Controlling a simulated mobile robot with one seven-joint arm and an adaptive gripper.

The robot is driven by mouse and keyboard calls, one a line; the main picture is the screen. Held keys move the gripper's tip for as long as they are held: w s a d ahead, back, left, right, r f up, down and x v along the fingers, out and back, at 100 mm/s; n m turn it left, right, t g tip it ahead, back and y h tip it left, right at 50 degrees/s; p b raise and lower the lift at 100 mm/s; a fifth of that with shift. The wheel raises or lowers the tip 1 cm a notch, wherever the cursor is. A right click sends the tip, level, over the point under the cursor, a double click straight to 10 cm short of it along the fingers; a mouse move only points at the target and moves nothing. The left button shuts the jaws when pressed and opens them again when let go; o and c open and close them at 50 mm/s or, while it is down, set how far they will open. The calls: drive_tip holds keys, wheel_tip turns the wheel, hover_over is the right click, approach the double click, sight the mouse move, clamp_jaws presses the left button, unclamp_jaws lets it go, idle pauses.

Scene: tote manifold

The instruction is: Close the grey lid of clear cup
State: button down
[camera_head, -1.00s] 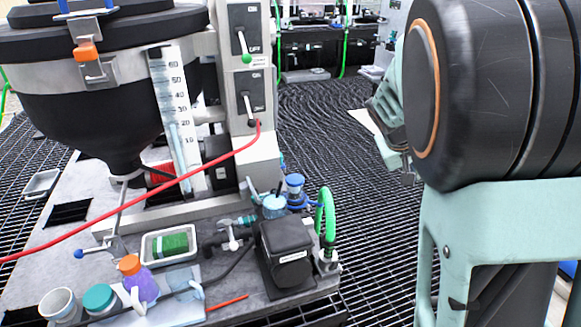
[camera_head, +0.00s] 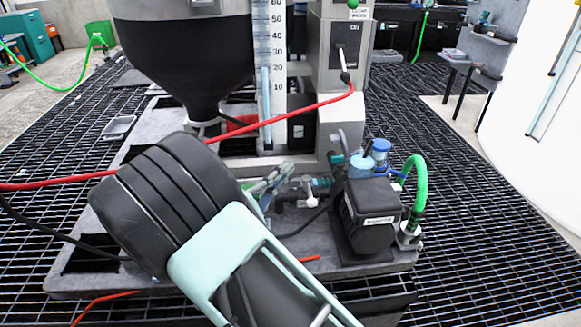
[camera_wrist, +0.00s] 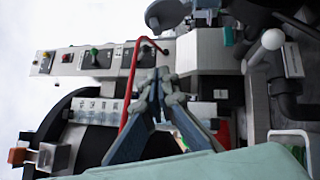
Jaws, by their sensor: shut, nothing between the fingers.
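The clear cup (camera_head: 362,166) with pale blue contents stands at the back right of the grey machine base in the head view. Its grey lid (camera_head: 341,141) looks raised, standing tilted up at the cup's left side. My gripper (camera_head: 272,178) is to the left of the cup, apart from it, partly hidden behind my own arm. In the wrist view my gripper (camera_wrist: 158,80) shows its fingertips together and empty. A round grey shape at the top of the wrist view may be the lid; I cannot tell.
A blue-capped bottle (camera_head: 380,150) stands right behind the cup. A black box (camera_head: 370,222) is in front, and a green hose (camera_head: 420,185) is to the right. A red cable (camera_head: 290,115) crosses left of the cup, before the black hopper (camera_head: 185,60). A valve (camera_head: 300,192) sits between gripper and cup.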

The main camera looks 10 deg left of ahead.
drive_tip(key=w+d+r, duration=0.2)
drive_tip(key=w+d, duration=0.5)
drive_tip(key=w, duration=0.1)
drive_tip(key=shift+d+r, duration=0.3)
